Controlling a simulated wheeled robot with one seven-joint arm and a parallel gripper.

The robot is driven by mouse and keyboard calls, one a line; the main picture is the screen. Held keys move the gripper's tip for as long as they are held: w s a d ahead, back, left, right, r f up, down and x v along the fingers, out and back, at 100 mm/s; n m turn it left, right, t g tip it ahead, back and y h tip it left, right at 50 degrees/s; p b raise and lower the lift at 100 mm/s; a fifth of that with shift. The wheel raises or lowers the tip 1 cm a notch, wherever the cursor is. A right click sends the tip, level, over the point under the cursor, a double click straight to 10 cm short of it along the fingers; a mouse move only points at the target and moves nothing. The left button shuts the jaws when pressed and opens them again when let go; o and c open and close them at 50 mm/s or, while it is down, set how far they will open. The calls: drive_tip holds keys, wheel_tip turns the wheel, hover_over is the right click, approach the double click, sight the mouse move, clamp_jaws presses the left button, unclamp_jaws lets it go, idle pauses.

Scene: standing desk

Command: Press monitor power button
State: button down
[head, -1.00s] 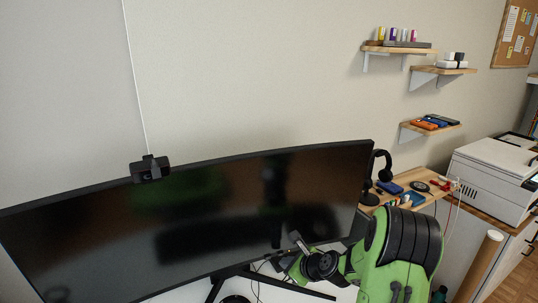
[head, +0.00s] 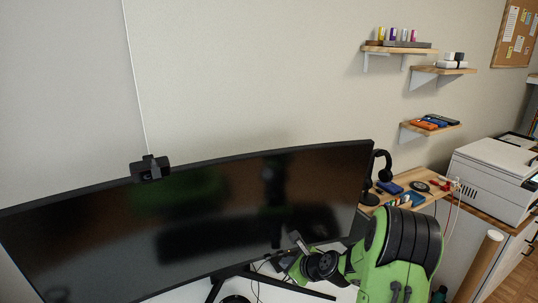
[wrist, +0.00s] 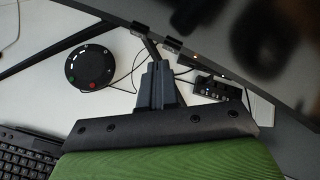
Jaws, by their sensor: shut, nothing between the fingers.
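The wide black curved monitor (head: 200,220) fills the lower left of the head view, its screen dark. Its lower edge (wrist: 255,85) crosses the top right of the wrist view. Two small dark blocks (wrist: 172,44) and a tiny orange light (wrist: 193,56) sit along that edge. I cannot tell which part is the power button. My gripper (wrist: 156,66) is shut and empty, its tips pointing toward the monitor's lower edge, near the blocks. In the head view my gripper (head: 298,241) is at the monitor's lower right. I cannot tell whether it touches.
A round black device with coloured buttons (wrist: 90,66) lies on the white desk, left of my gripper. A keyboard (wrist: 25,155) is at lower left. A black box with ports (wrist: 215,88) and cables lie right of the fingers. A webcam (head: 150,169) tops the monitor.

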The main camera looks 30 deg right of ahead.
drive_tip(key=shift+w+d+p, duration=0.1)
drive_tip(key=shift+w+p, duration=0.2)
drive_tip(key=shift+w, duration=0.15)
drive_tip(key=shift+r, duration=0.1)
drive_tip(key=s+a+b, duration=0.1)
drive_tip(key=s, duration=0.6)
drive_tip(key=shift+a+f, duration=0.25)
drive_tip(key=shift+f, duration=0.1)
idle(0.5)
drive_tip(key=shift+w, duration=0.1)
